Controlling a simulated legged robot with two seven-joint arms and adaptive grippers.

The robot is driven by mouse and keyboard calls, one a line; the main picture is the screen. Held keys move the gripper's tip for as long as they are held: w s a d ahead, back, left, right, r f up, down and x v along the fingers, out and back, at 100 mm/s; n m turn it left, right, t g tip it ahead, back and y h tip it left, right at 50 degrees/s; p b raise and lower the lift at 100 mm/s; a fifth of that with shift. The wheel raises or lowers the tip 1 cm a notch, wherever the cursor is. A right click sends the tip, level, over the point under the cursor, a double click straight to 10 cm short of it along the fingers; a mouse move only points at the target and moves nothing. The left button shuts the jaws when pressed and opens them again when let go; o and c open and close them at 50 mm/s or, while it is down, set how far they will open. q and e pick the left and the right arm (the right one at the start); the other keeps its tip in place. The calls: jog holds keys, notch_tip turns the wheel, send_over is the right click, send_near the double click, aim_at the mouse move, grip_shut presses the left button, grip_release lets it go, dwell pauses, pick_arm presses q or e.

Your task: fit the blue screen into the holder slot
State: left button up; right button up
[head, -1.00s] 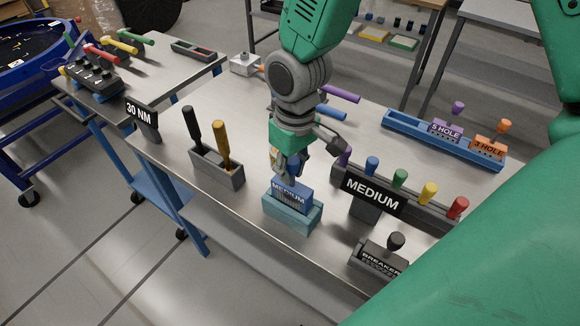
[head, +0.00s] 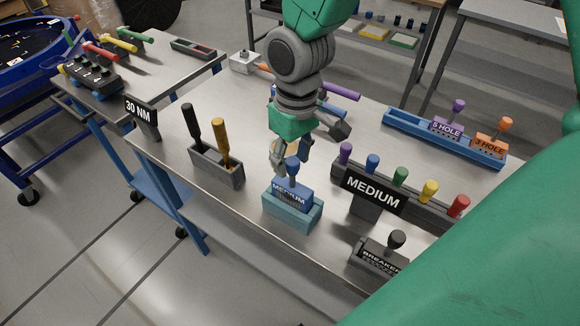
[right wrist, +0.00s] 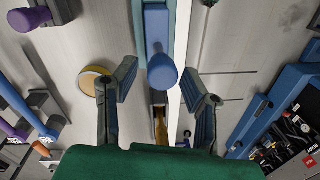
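The blue screen (head: 291,193), lettered MEDIUM, stands upright in the teal holder (head: 288,217) near the table's front edge. Its lower part is hidden inside the holder. Its blue knob (head: 292,166) points up. My right gripper (head: 290,152) is above and just behind the knob, with nothing held. In the right wrist view, the open fingers of my right gripper (right wrist: 163,95) are spread to either side of the blue knob (right wrist: 163,72) and apart from it. My left gripper is not in view.
A grey box (head: 217,167) with black and brown handles stands left of the holder. A MEDIUM sign (head: 373,193) and a grey rack of colored knobs (head: 440,210) are to the right. A black-knobbed BREAKER block (head: 380,256) is at the front right. A blue tray (head: 405,124) lies behind.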

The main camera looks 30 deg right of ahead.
jog(key=r, duration=0.8)
jog(key=shift+w+d+r, duration=0.15)
jog(key=shift+d+r, duration=0.15)
jog(key=shift+r, duration=0.05)
